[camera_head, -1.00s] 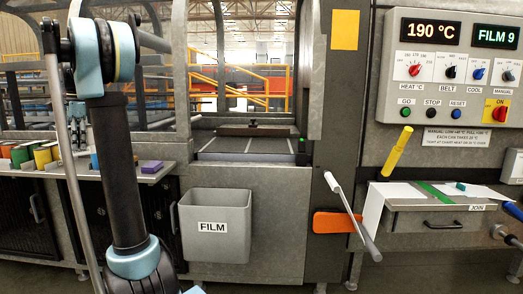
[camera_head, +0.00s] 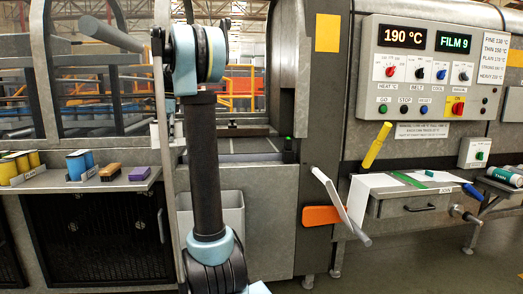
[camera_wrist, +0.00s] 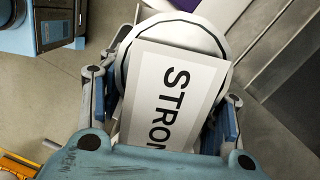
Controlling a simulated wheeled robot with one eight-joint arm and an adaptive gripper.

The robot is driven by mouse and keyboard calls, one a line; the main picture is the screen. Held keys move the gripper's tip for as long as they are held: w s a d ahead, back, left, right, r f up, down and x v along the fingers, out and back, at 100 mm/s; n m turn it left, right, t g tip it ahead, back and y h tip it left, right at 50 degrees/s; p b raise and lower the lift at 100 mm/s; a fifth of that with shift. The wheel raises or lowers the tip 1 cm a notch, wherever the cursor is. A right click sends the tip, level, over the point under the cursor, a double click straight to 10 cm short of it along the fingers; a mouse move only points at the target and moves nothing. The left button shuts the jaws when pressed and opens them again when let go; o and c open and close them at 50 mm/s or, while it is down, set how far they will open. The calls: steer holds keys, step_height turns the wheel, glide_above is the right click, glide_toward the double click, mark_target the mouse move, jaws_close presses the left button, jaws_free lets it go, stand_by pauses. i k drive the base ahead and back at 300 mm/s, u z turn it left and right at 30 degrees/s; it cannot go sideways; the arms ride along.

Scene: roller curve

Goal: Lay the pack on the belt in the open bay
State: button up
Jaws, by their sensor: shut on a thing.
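The pack (camera_wrist: 172,95) is a pale flat block with a grey border and black letters reading "STRON", the rest cut off. In the wrist view it lies between the two fingers of my gripper (camera_wrist: 165,108), which is shut on it. The open bay (camera_head: 237,145) shows in the head view behind my arm. Its belt (camera_head: 240,157) is a dark surface with pale lines, partly hidden by my arm. My gripper and the pack do not show in the head view; my arm runs down out of the frame's lower edge.
A grey bin (camera_head: 232,205) hangs below the bay, partly behind my arm. The left shelf (camera_head: 60,182) holds cans and a purple block (camera_head: 139,173). A control panel (camera_head: 430,68) is at right.

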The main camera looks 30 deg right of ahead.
mark_target(239, 146)
steer(key=z, duration=0.8)
steer(key=i, duration=1)
steer(key=u, duration=0.05)
